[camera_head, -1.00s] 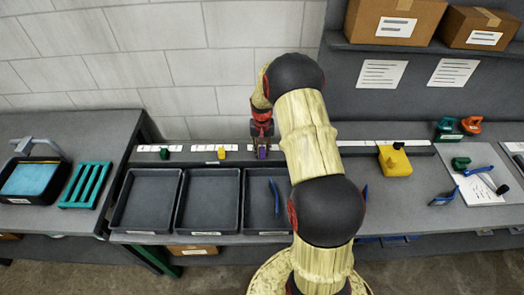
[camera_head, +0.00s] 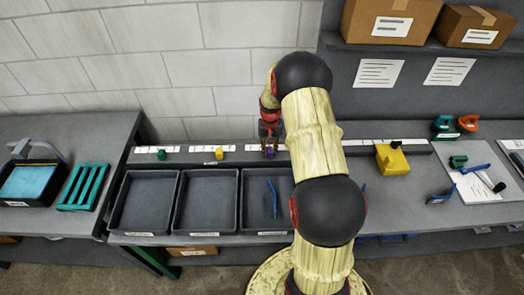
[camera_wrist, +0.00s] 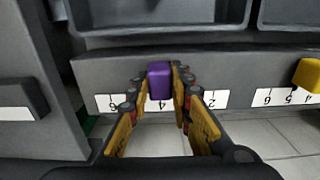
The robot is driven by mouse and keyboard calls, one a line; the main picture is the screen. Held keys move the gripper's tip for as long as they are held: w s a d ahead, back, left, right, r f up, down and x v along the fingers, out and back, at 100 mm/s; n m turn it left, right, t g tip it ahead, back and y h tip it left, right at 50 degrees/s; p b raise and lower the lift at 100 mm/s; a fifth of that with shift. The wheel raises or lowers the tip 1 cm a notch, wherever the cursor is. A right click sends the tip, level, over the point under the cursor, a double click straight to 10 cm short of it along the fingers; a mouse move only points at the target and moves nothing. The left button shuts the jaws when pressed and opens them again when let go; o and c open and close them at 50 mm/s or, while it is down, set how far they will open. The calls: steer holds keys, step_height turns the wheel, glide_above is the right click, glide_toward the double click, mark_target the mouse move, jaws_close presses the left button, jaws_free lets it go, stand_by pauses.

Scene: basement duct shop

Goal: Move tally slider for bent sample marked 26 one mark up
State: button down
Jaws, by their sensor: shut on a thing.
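The purple slider (camera_head: 269,152) stands on the long dark tally rail (camera_head: 190,156) behind the trays. My gripper (camera_head: 269,138) reaches down onto it. In the wrist view my gripper (camera_wrist: 165,90) is shut on the purple slider (camera_wrist: 160,80), one finger on each side. That view is upside down. The white number strip (camera_wrist: 190,104) under the slider shows a 6 to the left, a 4 just below it and a 2 to the right. The slider's exact mark is partly hidden by the fingers. The tray labels are too small to read.
A green slider (camera_head: 161,154) and a yellow slider (camera_head: 219,153) stand left on the rail. Black trays (camera_head: 178,205) line the front, the third holding a blue-handled tool (camera_head: 272,198). A yellow block (camera_head: 392,159) sits right. My arm hides the rail's middle.

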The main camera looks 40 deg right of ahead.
mark_target(269, 149)
steer(key=c, duration=1.6)
jaws_free()
step_height(269, 149, up, 12)
steer(key=shift+f, duration=0.1)
